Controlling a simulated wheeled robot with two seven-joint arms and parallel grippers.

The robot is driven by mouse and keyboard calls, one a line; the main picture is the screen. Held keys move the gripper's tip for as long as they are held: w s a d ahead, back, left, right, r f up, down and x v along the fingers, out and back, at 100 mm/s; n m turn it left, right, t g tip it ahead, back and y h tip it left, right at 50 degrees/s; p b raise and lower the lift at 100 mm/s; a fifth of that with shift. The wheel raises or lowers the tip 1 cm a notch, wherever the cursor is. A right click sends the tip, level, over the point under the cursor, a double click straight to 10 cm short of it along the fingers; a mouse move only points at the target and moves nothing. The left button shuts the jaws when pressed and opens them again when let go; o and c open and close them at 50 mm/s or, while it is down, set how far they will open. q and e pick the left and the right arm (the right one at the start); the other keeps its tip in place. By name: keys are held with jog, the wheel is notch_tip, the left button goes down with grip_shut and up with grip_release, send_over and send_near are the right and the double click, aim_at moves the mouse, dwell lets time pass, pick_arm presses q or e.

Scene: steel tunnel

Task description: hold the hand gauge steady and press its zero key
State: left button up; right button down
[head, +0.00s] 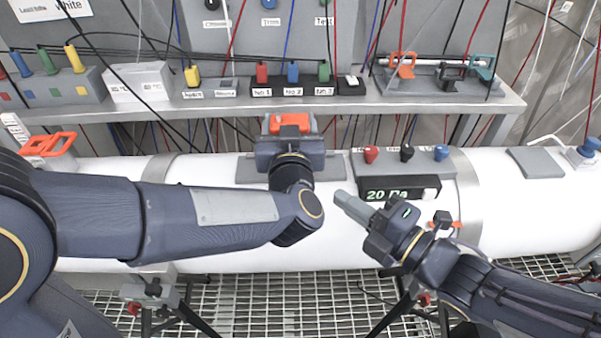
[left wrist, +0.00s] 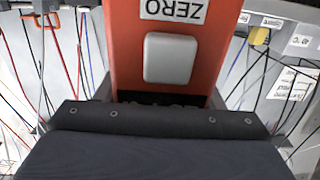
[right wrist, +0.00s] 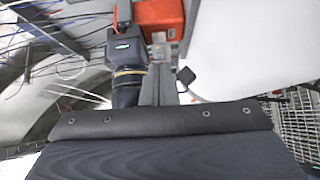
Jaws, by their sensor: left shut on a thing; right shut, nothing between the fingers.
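The hand gauge (head: 291,123) is an orange-red body at the back of the white pipe. My left gripper (head: 290,146) is shut on it from the front. In the left wrist view the gauge (left wrist: 124,55) fills the centre, with a ZERO label (left wrist: 174,9) and a pale grey key (left wrist: 170,58) on its face. Nothing touches the key there. My right gripper (head: 345,200) is shut and empty, in front of the pipe and to the right of the left gripper, apart from the gauge. The right wrist view shows the gauge (right wrist: 162,16) beyond the right fingers (right wrist: 160,75).
A display reading 20 Pa (head: 385,195) sits on the pipe (head: 225,175) just behind the right gripper, below red, black and blue knobs. A grey shelf (head: 420,112) with coloured plugs runs behind. Cables hang around it. Metal grating (head: 270,300) lies below.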

jog(key=shift+s+a+n+y, duration=0.2)
jog(key=shift+a+n+y, duration=0.1)
jog(key=x, duration=1)
jog(key=shift+w, duration=1.05)
pick_arm(q)
jog(key=shift+s+f, duration=0.1)
pick_arm(e)
jog(key=shift+s+d, duration=0.1)
jog(key=shift+d, duration=0.05)
